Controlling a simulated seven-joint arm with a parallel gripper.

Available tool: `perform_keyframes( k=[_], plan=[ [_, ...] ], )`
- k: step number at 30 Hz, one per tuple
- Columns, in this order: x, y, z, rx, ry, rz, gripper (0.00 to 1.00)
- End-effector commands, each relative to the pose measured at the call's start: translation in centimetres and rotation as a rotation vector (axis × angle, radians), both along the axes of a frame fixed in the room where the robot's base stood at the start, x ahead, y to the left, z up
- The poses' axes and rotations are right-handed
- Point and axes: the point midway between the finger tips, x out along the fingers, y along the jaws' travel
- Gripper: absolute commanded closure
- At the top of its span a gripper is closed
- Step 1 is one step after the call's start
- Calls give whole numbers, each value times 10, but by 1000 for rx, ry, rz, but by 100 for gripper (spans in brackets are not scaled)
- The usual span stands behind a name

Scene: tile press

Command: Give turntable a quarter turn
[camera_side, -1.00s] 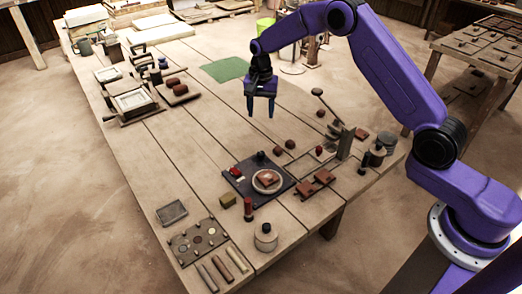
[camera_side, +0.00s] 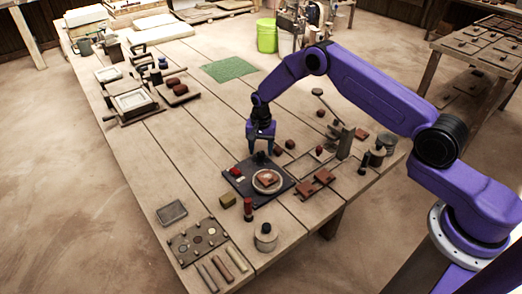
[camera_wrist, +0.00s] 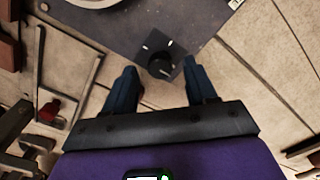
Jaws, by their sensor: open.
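A dark round knob (camera_wrist: 160,65) stands on a small square base at the plate's corner. My gripper (camera_side: 261,151) is above that corner, pointing down. In the wrist view my gripper (camera_wrist: 161,75) is open, with the knob between and slightly beyond its fingertips. Nothing is held.
A red-topped post (camera_side: 248,207) and a lidded pot (camera_side: 265,238) stand in front of the plate. Reddish tile molds (camera_side: 318,182) lie to its right. Dark red lumps (camera_side: 289,144) lie near my gripper.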

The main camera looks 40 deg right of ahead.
Motion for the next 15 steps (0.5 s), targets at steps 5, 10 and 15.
perform_keyframes(
  k=[5,10,15],
  plan=[
    [0,0,-11,0,-1,0,44],
    [0,0,-12,0,-1,0,44],
    [0,0,-12,0,-1,0,53]
  ],
)
